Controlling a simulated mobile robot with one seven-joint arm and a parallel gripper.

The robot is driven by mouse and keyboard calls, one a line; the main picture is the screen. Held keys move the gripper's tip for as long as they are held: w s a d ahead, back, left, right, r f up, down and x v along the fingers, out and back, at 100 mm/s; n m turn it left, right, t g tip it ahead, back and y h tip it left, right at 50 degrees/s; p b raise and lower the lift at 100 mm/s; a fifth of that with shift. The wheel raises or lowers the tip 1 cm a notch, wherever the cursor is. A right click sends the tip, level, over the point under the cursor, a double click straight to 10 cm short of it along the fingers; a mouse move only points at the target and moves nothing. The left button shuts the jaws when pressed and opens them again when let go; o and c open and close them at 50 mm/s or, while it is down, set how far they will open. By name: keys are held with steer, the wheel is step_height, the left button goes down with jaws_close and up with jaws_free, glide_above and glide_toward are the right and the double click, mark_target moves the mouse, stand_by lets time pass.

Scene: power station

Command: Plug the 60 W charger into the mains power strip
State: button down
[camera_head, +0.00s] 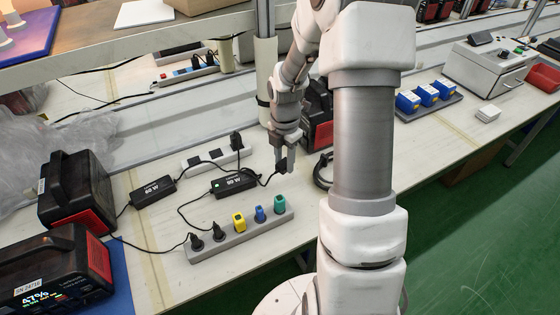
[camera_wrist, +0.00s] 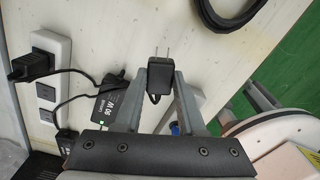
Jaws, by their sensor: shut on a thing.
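My gripper (camera_head: 284,166) is shut on a black plug (camera_wrist: 156,73) above the bench, and its two prongs point away from the jaws in the wrist view. The plug's cable passes behind the gripper; I cannot trace it fully. The 60 W charger (camera_head: 153,191) is a black brick on the bench at the left. Another brick, seemingly marked 90 W (camera_head: 233,183), shows a green light and lies to its right; it also shows in the wrist view (camera_wrist: 107,105).
A grey strip (camera_head: 250,236) in front holds black, yellow, blue and green plugs. Black-and-red battery units (camera_head: 75,192) stand at the left. A coiled black cable (camera_head: 322,172) lies right of my gripper. A shelf and its post (camera_head: 266,70) stand behind. Cables cross the bench.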

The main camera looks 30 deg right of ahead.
mark_target(286, 184)
steer(key=shift+d+f, duration=0.2)
steer(key=shift+d, duration=0.25)
steer(key=shift+f+b, duration=2.75)
steer(key=shift+f, duration=0.45)
steer(key=shift+c, duration=2.1)
jaws_free()
